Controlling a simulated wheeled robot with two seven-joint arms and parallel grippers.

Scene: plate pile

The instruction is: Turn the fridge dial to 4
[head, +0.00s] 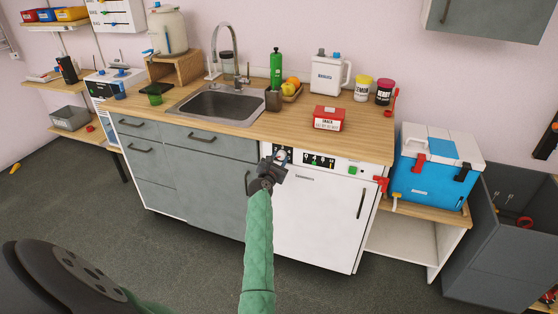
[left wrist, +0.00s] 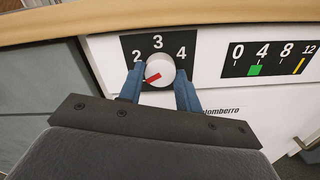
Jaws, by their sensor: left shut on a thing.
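The fridge (head: 313,215) is a white front under the counter, with a black-and-white control strip along its top. Its dial (left wrist: 160,68) is a round white knob with a red mark, on a black plate showing 2, 3 and 4. The red mark points to the lower left, below the 2. My left gripper (left wrist: 160,84) has its blue fingers on either side of the knob and is shut on it. In the head view my left gripper (head: 276,164) covers most of the dial. My right gripper is not in view.
Right of the dial is a black scale panel (head: 319,160) with a green and a yellow marker. The wooden counter edge (left wrist: 200,14) runs just above. A red part (head: 381,184) sticks out at the fridge's right corner. A blue cooler (head: 430,182) stands further right.

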